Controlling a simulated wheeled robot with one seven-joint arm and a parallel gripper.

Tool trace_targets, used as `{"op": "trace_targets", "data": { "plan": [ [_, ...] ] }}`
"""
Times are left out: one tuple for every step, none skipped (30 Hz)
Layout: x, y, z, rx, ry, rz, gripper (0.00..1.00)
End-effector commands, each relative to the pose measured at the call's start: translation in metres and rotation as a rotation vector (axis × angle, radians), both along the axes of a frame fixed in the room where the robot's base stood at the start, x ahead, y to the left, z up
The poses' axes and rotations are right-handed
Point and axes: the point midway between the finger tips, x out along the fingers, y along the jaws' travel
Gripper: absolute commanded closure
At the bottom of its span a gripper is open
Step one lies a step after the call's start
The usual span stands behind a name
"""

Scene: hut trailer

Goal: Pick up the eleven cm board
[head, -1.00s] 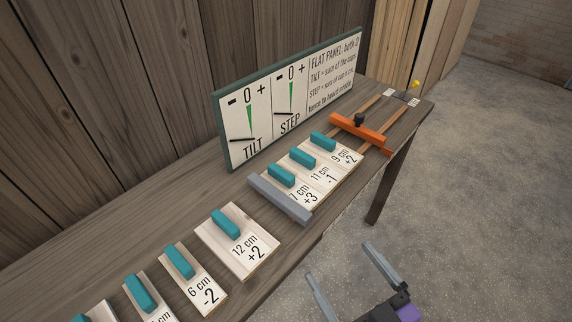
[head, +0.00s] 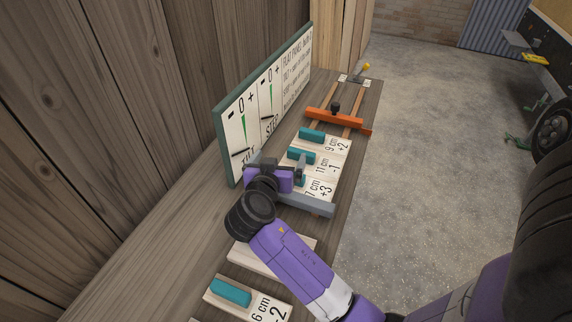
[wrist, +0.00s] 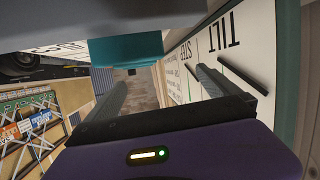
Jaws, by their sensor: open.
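The eleven cm board (head: 310,170) is pale, marked "11 cm -1", with a teal handle (head: 301,155). In the head view it lies between the 9 cm board (head: 333,146) and the 7 cm board (head: 316,191). My gripper (head: 280,164) is open and empty over the row, beside the eleven cm board's handle, and hides the 7 cm board's handle. The wrist view shows both fingers apart, with the gripper (wrist: 163,87) pointing along the sign. A teal handle (wrist: 125,48) is close above them there; I cannot tell which board it belongs to.
A grey bar (head: 308,203) bounds the row's near end and an orange fence (head: 335,118) its far end. The tilt and step sign (head: 262,102) stands along the wall side, close to my gripper. A 6 cm board (head: 250,300) lies nearer. Open floor is right of the bench (head: 352,185).

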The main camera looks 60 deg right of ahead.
Motion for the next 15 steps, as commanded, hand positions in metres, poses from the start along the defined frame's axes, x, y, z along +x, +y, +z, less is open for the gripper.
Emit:
{"op": "trace_targets", "data": {
  "plan": [
    [-0.010, -0.002, -0.005, 0.007, 0.001, -0.046, 0.00],
    [-0.016, -0.003, -0.006, 0.010, -0.002, -0.072, 0.00],
    [-0.022, -0.004, -0.008, 0.013, -0.007, -0.103, 0.00],
    [-0.027, -0.005, -0.009, 0.016, -0.014, -0.124, 0.00],
    [-0.030, -0.005, -0.009, 0.019, -0.018, -0.143, 0.00],
    [-0.035, -0.005, -0.010, 0.022, -0.028, -0.165, 0.00],
    [-0.037, -0.005, -0.010, 0.025, -0.034, -0.179, 0.00],
    [-0.040, -0.005, -0.011, 0.030, -0.041, -0.191, 0.00],
    [-0.042, -0.005, -0.012, 0.035, -0.050, -0.203, 0.00],
    [-0.042, -0.005, -0.012, 0.038, -0.055, -0.208, 0.00],
    [-0.043, -0.006, -0.013, 0.040, -0.060, -0.211, 0.00],
    [-0.042, -0.008, -0.013, 0.040, -0.065, -0.213, 0.00],
    [-0.042, -0.010, -0.013, 0.041, -0.067, -0.214, 0.00],
    [-0.042, -0.012, -0.014, 0.041, -0.068, -0.214, 0.00],
    [-0.042, -0.016, -0.015, 0.042, -0.068, -0.214, 0.00]
  ]
}}
